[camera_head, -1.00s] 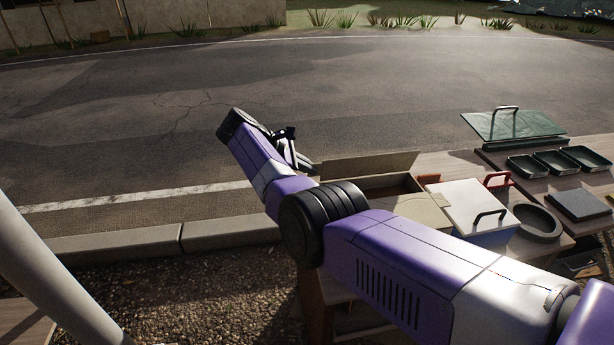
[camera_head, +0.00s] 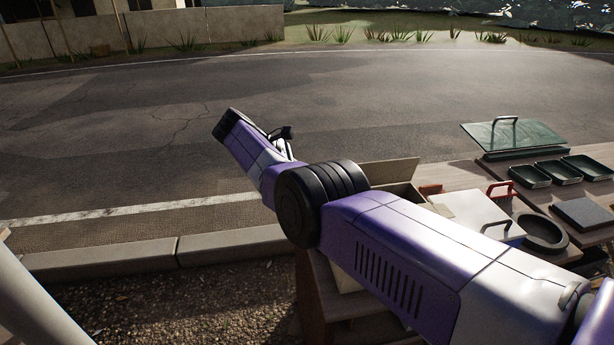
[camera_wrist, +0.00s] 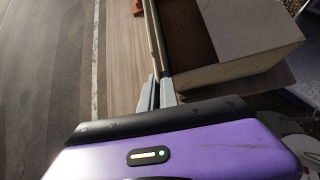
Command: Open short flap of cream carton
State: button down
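The cream carton (camera_head: 400,171) stands on the table, mostly hidden behind my arm in the head view; one flap stands up at its far side. In the wrist view the carton (camera_wrist: 240,67) is at the upper right. A long thin flap (camera_wrist: 152,40) is seen almost edge-on at the carton's left. My gripper (camera_wrist: 158,92) has its two grey fingers close together at the near end of this thin flap, by the carton's corner. Whether they touch or grip it is unclear. In the head view the fingertips are mostly hidden.
A white box with a dark handle (camera_head: 476,213) stands right of the carton, with a round dark dish (camera_head: 541,232) beside it. Dark green trays (camera_head: 557,171) and a lidded green case lie farther back. The road beyond the table is clear.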

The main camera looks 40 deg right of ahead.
jog(key=c, duration=1.6)
grip_release()
jog(key=shift+b+v, duration=2.1)
jog(key=shift+v, duration=1.75)
